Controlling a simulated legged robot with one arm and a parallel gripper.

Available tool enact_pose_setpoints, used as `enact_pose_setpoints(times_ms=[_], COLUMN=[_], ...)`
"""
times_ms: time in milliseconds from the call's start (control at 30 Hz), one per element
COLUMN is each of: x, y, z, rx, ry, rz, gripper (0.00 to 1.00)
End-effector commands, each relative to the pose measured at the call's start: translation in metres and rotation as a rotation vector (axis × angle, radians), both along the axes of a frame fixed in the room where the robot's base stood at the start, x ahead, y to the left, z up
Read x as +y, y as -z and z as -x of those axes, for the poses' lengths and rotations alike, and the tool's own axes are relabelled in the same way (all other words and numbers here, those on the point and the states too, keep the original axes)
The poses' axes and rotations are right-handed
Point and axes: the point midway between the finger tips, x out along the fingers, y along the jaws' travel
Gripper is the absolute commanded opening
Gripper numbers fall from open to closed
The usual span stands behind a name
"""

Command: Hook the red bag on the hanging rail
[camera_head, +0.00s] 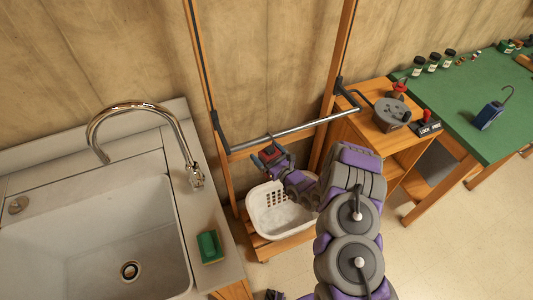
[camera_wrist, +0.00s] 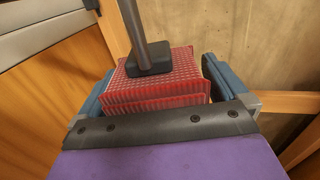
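The red bag (camera_wrist: 160,88) sits between the two blue-padded fingers of my gripper (camera_wrist: 160,82) in the wrist view, with both pads against its sides. A dark stem (camera_wrist: 142,35) rises from a block on the bag's top; its upper end is out of that view. In the head view the red bag (camera_head: 270,154) shows small in my gripper (camera_head: 271,157), just below the left part of the grey hanging rail (camera_head: 310,128). A thin hook reaches up near the rail; I cannot tell whether it touches or goes over it.
A white basket (camera_head: 262,212) stands below the rail on a wooden shelf. Wooden posts flank the rail. A sink (camera_head: 90,235) with a curved tap (camera_head: 140,108) is at left. A green table (camera_head: 460,95) at right bears a blue bag (camera_head: 489,116) with a hook, and jars.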

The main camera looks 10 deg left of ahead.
Motion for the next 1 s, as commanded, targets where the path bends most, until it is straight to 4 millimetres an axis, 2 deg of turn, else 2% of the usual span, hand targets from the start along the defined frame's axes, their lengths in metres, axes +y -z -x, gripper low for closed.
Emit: enact_pose_setpoints(times_ms=[233,367,1000], x=[-0.001,-0.011,-0.114], y=[0.000,0.000,0.000], z=[0.001,0.007,0.089], rx=[0.001,0.004,0.004], ry=[0.000,0.003,0.006], rz=[0.000,0.002,0.002], gripper=[1.00,1.00,1.00])
